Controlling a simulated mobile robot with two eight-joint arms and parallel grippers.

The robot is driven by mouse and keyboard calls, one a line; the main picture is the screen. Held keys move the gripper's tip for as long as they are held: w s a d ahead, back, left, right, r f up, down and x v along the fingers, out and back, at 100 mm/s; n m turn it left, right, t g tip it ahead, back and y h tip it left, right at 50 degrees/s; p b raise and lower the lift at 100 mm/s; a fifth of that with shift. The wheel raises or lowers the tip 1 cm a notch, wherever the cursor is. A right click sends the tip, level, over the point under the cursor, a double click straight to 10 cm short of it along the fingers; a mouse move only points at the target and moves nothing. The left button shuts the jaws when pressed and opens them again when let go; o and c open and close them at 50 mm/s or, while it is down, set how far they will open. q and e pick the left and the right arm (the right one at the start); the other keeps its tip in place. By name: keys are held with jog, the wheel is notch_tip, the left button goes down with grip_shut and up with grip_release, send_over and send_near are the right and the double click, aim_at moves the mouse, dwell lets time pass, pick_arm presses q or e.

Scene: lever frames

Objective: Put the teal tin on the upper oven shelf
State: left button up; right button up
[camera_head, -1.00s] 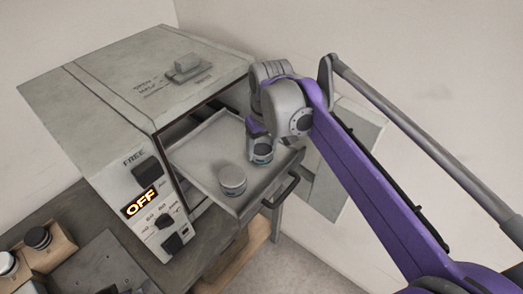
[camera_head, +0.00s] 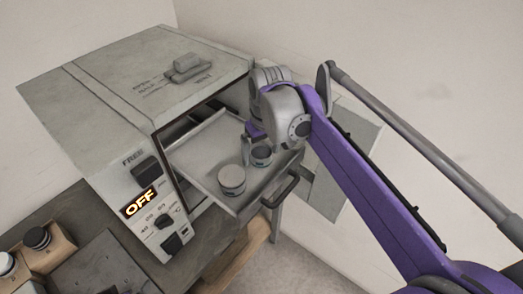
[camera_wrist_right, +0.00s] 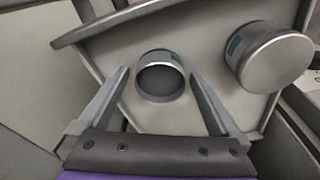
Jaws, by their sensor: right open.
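A small tin with a dark top and a teal label (camera_head: 262,156) stands upright on the pulled-out oven shelf (camera_head: 200,154), near its far right corner. In the right wrist view this tin (camera_wrist_right: 160,84) sits between my finger tips, with a visible gap on each side. My right gripper (camera_head: 257,140) is open, just over and behind the tin. A second tin (camera_head: 232,179), with a pale grey lid and a teal label patch, stands on the same shelf; it also shows in the right wrist view (camera_wrist_right: 268,58). My left gripper is out of view.
The grey oven (camera_head: 120,90) is open at the front, with a lit OFF display (camera_head: 141,202) and knobs. The shelf has a dark front handle (camera_head: 281,191). Dark-topped jars (camera_head: 38,239) stand on the bench at lower left. The shelf's left part is bare.

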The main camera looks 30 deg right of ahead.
aim_at(265, 159)
notch_tip(265, 159, up, 12)
jog(key=s, duration=0.2)
jog(key=shift+p, duration=0.3)
